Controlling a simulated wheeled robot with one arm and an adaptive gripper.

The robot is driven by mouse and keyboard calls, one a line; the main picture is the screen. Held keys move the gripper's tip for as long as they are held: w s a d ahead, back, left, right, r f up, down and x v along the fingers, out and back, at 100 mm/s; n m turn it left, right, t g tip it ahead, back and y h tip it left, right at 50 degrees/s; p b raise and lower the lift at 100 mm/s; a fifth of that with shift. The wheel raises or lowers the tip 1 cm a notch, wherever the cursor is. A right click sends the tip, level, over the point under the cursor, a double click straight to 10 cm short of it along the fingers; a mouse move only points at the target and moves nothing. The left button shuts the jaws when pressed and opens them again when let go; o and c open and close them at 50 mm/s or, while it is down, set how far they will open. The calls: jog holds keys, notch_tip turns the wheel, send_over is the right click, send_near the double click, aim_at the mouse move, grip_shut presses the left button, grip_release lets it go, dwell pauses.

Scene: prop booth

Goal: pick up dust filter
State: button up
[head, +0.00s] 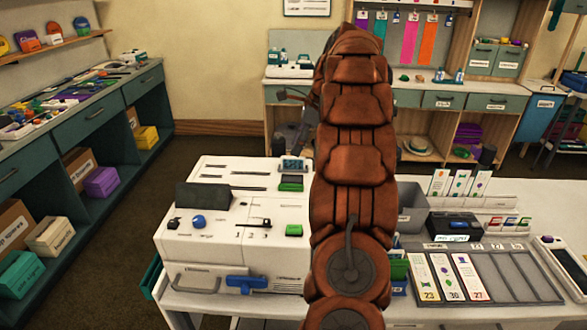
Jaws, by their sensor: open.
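I cannot pick out the dust filter for certain. A white machine (190,240) stands on the table left of my arm, with a dark panel, a blue knob (198,221), two green blocks (294,230) and a blue T-shaped piece (247,283) at its front. My brown segmented arm rises through the middle of the head view and hides what lies behind it. My gripper is not clearly visible. Small dark parts show beside the arm's upper left, but I cannot tell what they are.
Right of my arm are a grey bin (411,208), a black device (454,226) and a card tray (525,277) with several numbered cards. A cluttered teal counter (95,110) runs along the left. Shelving with drawers (443,100) stands behind. Open floor (215,145) lies between.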

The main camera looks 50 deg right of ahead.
aim_at(293, 157)
jog(key=shift+p+x, duration=0.75)
jog(key=shift+x, duration=1.65)
jog(key=shift+s+d+f, duration=0.1)
jog(key=shift+s, duration=0.05)
grip_shut()
